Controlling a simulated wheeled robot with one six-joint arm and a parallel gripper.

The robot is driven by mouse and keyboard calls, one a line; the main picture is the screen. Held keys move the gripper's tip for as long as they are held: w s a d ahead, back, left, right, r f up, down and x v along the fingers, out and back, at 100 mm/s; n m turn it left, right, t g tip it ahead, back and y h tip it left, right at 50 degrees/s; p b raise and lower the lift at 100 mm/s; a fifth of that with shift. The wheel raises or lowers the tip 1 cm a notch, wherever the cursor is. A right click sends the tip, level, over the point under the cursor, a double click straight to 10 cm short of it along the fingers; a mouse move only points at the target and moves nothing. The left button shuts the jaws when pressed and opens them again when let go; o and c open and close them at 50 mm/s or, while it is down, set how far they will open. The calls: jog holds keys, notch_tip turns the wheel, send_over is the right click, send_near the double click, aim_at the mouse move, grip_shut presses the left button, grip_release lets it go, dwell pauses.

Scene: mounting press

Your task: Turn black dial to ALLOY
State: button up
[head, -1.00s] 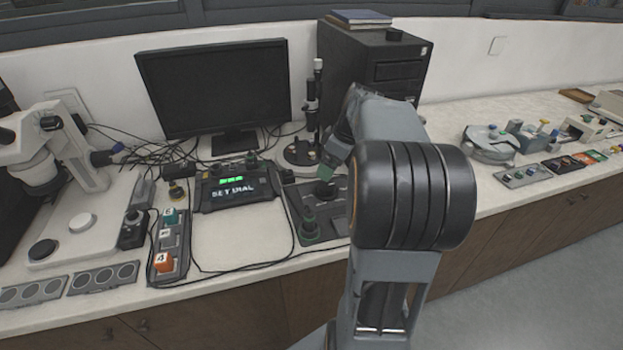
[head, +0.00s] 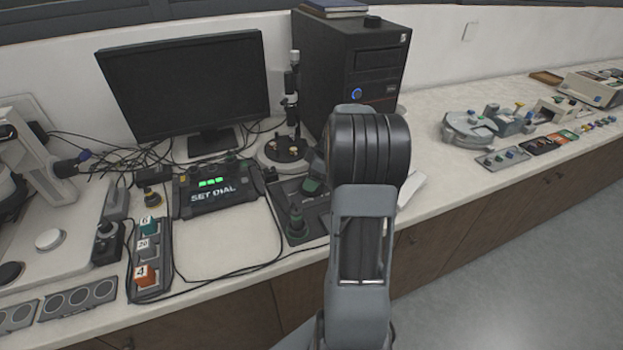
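A dark control panel (head: 292,243) lies on the bench just left of my arm. It carries a dark knob with a green base (head: 297,222) at its front and a second dark, greenish knob (head: 313,187) farther back. I cannot tell which is the black dial, and no ALLOY marking is readable. A black display unit (head: 215,190) left of the panel reads "SET DIAL" with green lights above. My gripper is mostly hidden behind my arm's large round joint, near the panel's back. Its fingers and any contact with a knob cannot be made out.
A microscope-like stand (head: 285,150) and a black computer tower (head: 350,75) stand behind the panel. A monitor (head: 185,80) is at back left. A strip of numbered blocks (head: 150,255) and loose cables lie left. Bench space at right front is partly clear.

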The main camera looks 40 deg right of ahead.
jog(key=shift+x, duration=1.05)
jog(key=c, duration=0.9)
